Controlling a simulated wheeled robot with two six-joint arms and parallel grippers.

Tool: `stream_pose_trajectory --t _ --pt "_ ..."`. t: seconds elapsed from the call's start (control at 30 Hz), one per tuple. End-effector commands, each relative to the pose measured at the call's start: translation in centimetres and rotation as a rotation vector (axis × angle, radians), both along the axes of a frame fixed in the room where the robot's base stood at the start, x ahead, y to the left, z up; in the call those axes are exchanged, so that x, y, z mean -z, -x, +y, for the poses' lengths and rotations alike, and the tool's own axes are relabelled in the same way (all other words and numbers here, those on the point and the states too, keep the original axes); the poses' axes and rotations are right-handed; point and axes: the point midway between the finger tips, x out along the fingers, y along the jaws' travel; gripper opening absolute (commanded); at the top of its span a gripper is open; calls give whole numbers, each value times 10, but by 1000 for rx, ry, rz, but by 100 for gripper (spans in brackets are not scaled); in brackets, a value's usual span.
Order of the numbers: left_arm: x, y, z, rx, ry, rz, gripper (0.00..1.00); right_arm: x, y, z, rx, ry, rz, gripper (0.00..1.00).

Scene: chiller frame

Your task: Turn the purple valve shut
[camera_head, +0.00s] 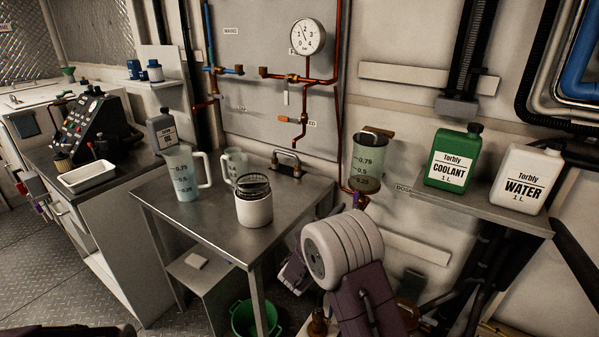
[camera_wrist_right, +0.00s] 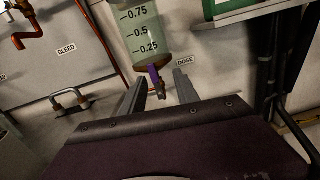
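The purple valve (camera_wrist_right: 154,76) hangs under the graduated dosing vessel (camera_wrist_right: 146,30), beside a DOSE label. The fingers are hidden behind my wrist in the head view. My left gripper is not in view.
A steel table (camera_head: 220,235) with a jug (camera_head: 185,178) and a white pot (camera_head: 253,205) stands left of my right arm. A shelf (camera_head: 475,208) with green coolant (camera_head: 452,158) and white water (camera_head: 525,180) bottles is to the right. A green bucket (camera_head: 252,318) is below.

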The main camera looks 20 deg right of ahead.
Motion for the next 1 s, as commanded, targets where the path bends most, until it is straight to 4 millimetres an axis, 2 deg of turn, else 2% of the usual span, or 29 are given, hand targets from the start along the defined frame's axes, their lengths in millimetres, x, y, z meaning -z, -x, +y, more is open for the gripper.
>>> stream_pose_trajectory --t 0.03,0.13,0.37,0.7,0.83,1.0 --pt "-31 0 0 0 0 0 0 -10 -4 8 -18 8 40 37" --pt "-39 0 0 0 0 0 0 3 -5 16 -32 14 84 37" --pt "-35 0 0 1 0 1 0 7 -7 14 -35 11 84 37" --pt "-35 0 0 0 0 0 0 7 -49 -36 -32 10 85 37" --pt "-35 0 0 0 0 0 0 7 -60 -48 -34 9 84 37" --pt "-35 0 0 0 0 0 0 6 -64 -52 -35 10 85 37"
